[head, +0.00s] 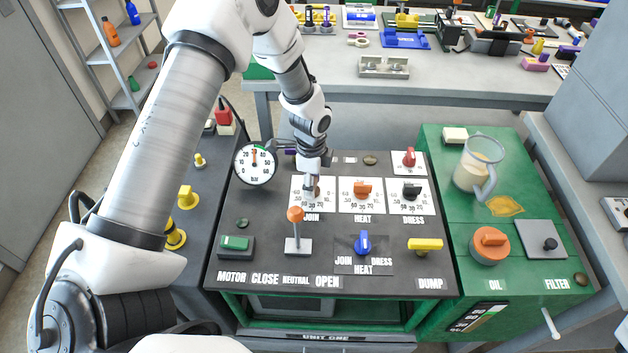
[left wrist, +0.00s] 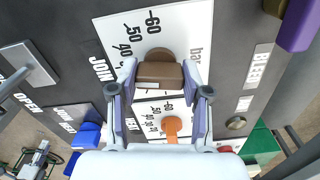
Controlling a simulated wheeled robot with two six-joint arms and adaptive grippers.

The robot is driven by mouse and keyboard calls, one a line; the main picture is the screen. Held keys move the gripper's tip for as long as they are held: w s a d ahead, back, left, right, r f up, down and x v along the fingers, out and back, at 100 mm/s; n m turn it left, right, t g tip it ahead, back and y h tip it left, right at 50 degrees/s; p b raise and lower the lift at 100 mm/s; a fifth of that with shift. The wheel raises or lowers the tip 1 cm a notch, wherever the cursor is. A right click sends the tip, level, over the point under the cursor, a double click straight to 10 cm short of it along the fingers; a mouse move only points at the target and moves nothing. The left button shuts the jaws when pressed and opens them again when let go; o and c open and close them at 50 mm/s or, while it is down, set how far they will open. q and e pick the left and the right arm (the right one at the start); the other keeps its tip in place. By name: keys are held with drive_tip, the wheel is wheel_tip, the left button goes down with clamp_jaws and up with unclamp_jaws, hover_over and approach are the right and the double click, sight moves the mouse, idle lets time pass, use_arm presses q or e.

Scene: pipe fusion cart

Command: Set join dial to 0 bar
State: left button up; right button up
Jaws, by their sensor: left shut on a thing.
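The join dial shows in the left wrist view as a brown knob (left wrist: 160,72) on a white scale plate (left wrist: 190,30) marked with numbers such as 60, 50 and 40. My left gripper (left wrist: 160,88) has one finger on each side of the knob and is shut on it. In the head view my left gripper (head: 312,184) comes down over the join plate (head: 299,200) and hides most of the knob. Which number the knob points to cannot be told. My right gripper is not in view.
The orange heat dial (head: 362,189) and black dress dial (head: 411,191) stand to the right. An orange-topped lever (head: 295,215) stands close in front. A round gauge (head: 256,165) is at the left. A blue selector (head: 362,243) and yellow dump handle (head: 425,244) lie nearer.

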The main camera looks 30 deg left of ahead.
use_arm(q)
drive_tip(key=shift+w+r, duration=0.15)
drive_tip(key=shift+w, duration=0.05)
drive_tip(key=shift+n, duration=0.4)
drive_tip(key=n+p, duration=0.1)
drive_tip(key=n, duration=0.2)
drive_tip(key=shift+r+n+p, duration=0.1)
drive_tip(key=shift+n+p, duration=0.2)
drive_tip(key=shift+p, duration=0.1)
drive_tip(key=n+p, duration=0.2)
drive_tip(key=n, duration=0.3)
drive_tip(key=shift+w+n, duration=0.15)
drive_tip(key=shift+n, duration=0.15)
drive_tip(key=n+p, duration=0.2)
drive_tip(key=n, duration=0.3)
drive_tip(key=shift+r, duration=0.1)
drive_tip(key=n+p, duration=0.2)
drive_tip(key=n, duration=0.3)
